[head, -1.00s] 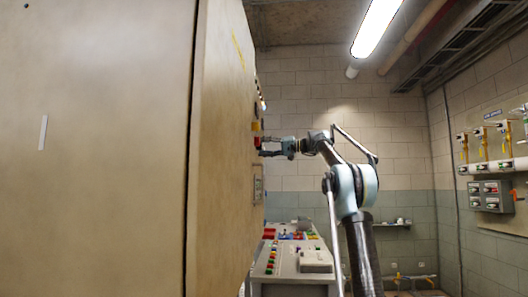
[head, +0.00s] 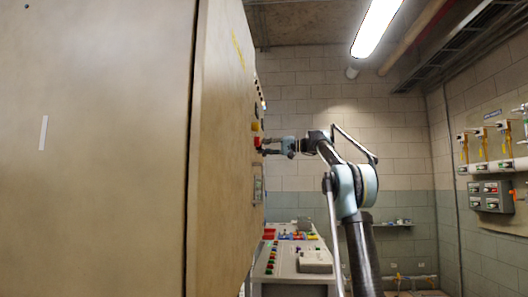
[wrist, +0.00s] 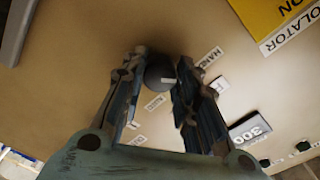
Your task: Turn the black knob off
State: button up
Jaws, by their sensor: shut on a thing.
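The black knob (wrist: 157,77) is round and sits on the beige panel face in the wrist view, with a small pale mark on its right side. My gripper (wrist: 162,68) has one finger on each side of it and is shut on it. Small HAND (wrist: 210,57) and AUTO (wrist: 155,103) labels lie around the knob, with another partly hidden label by the right finger. In the head view my gripper (head: 264,146) reaches the side of the tall cabinet (head: 228,130); the knob itself is too small to make out there.
A yellow isolator plate (wrist: 275,22) is at the wrist view's top right, and a 300 label (wrist: 249,130) lies right of the fingers. A control desk (head: 298,262) stands behind the cabinet. A grey switch box (head: 491,196) hangs on the right wall.

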jog(key=shift+m, duration=3.6)
jog(key=shift+w+f+m, duration=0.1)
jog(key=shift+m, duration=0.2)
jog(key=o, duration=1.1)
jog(key=shift+w, duration=0.1)
jog(key=shift+d, duration=0.1)
jog(key=d, duration=1.2)
jog(key=shift+s, duration=0.4)
jog(key=shift+a, duration=0.1)
